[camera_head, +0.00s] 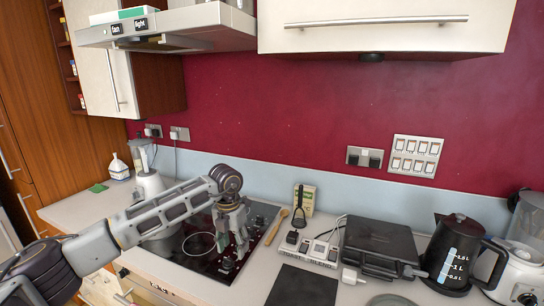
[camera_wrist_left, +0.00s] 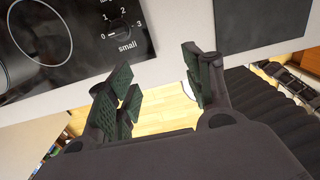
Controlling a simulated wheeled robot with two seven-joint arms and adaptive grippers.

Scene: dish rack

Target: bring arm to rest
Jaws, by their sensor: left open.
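My left arm comes in from the left in the head view. Its gripper (camera_head: 240,243) points down over the right part of the black hob (camera_head: 183,251), near the hob's knobs. In the left wrist view, the left gripper (camera_wrist_left: 162,85) has its two green-padded fingers spread apart with nothing between them. A hob knob marked "small" (camera_wrist_left: 119,27) lies beyond the left finger. Floor shows between and below the fingers. My right gripper is in neither view.
A wooden spoon (camera_head: 277,226) lies right of the hob. A dark board (camera_head: 302,287), a black appliance (camera_head: 378,243) and a kettle (camera_head: 452,256) stand further right. A range hood (camera_head: 180,28) hangs above. A blender (camera_head: 146,172) stands at the back left.

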